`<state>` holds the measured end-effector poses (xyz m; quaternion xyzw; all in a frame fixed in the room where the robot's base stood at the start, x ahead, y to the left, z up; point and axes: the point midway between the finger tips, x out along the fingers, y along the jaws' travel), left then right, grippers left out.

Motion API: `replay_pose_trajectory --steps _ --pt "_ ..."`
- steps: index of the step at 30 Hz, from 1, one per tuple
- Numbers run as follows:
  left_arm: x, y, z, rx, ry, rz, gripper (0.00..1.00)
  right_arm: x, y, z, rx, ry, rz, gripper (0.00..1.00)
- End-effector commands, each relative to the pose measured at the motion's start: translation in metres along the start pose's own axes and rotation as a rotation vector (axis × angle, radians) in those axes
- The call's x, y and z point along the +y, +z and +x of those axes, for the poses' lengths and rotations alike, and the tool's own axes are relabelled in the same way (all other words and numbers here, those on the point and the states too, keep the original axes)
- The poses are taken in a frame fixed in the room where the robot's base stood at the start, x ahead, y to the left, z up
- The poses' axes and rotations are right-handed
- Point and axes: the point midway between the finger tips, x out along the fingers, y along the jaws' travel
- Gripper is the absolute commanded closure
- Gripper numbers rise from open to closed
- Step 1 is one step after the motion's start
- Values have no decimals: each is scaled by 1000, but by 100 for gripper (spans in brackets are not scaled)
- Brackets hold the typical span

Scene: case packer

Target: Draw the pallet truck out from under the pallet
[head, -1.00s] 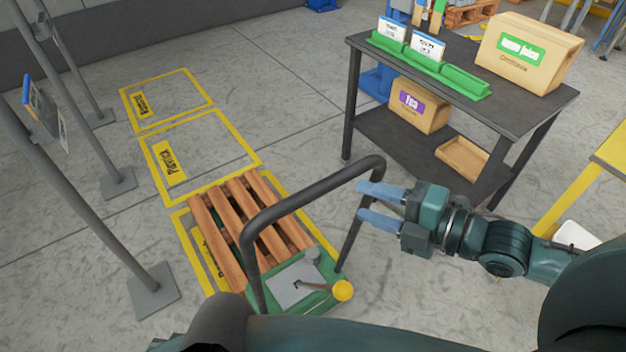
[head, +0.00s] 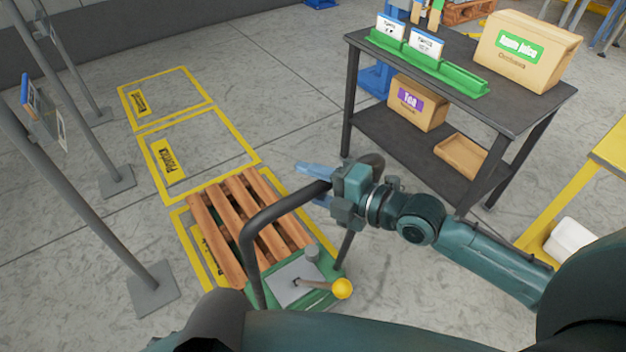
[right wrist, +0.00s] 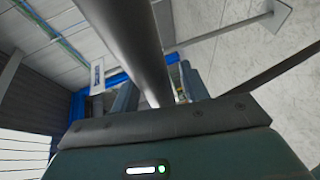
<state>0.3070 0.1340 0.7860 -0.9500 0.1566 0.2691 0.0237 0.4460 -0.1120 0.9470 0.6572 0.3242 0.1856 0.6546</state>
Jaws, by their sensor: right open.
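The pallet truck shows a green body (head: 315,292) with a dark looped handle (head: 270,218) and a lever with a yellow knob (head: 342,288). The wooden pallet (head: 232,212) lies just beyond the green body, inside a yellow floor marking; any forks under it are hidden. My right gripper (head: 318,183) is open at the top right of the handle loop. In the right wrist view the handle bar (right wrist: 130,45) runs between the blue fingers. My left gripper is not in view.
A dark table (head: 440,80) with boxes stands at the right. Grey posts (head: 85,190) with base plates stand at the left. Two empty yellow-outlined bays (head: 195,155) lie beyond the pallet. Grey floor between posts and bays is clear.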

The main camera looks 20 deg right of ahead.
Motion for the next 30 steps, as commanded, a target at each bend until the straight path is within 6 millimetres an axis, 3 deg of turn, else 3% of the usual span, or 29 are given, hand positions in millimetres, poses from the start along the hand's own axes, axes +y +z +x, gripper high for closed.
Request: replay_pose_trajectory --steps 6,22,30 --pt "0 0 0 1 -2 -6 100 0 0 0 0 0 0 57" --pt "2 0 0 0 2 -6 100 0 0 0 0 0 0 100" --pt "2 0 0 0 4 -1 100 0 0 0 0 -1 0 100"
